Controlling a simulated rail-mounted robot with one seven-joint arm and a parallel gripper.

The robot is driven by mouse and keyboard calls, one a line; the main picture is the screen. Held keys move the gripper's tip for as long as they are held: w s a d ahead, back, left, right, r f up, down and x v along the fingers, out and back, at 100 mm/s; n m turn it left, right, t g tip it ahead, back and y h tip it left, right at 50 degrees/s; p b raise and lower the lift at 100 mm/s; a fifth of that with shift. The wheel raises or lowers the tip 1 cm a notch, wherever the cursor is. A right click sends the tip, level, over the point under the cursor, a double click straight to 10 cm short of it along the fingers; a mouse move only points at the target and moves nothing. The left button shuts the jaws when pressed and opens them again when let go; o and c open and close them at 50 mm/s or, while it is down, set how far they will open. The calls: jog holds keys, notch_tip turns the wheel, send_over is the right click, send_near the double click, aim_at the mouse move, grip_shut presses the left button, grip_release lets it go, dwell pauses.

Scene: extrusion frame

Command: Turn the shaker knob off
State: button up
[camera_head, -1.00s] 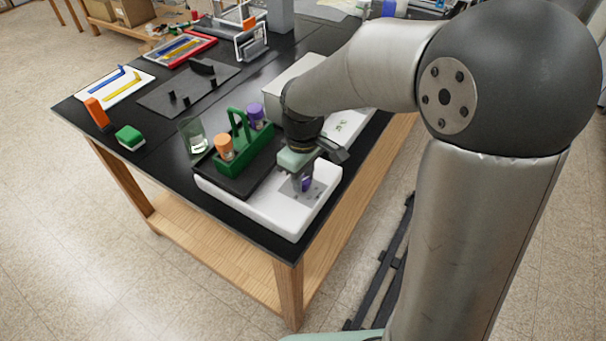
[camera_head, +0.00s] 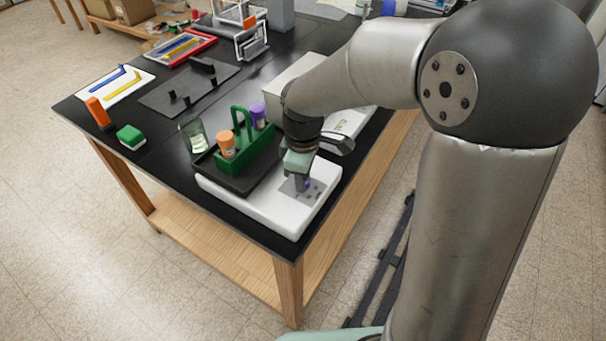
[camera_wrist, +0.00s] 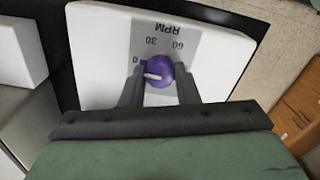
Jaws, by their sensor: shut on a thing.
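The shaker (camera_head: 284,215) is a white box at the front corner of the black bench, with a black platform (camera_head: 221,182) on its left part. Its purple knob (camera_wrist: 158,72) sits on a grey dial panel (camera_wrist: 166,36) marked RPM, with 0, 30 and 60 readable. My gripper (camera_wrist: 158,88) is shut on the knob, one dark finger on each side. In the head view the knob is mostly hidden by my gripper (camera_head: 301,184).
A green carrier (camera_head: 250,158) with an orange-capped bottle (camera_head: 226,144) and a purple-capped bottle (camera_head: 258,114) stands on the platform. A glass beaker (camera_head: 193,134) stands left of it. A white device (camera_head: 291,78) is behind my wrist.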

jog(key=shift+w+r, duration=0.1)
jog(key=o, duration=1)
notch_tip(320, 180, up, 17)
jog(key=shift+r+b, duration=0.2)
jog(key=shift+b, duration=0.25)
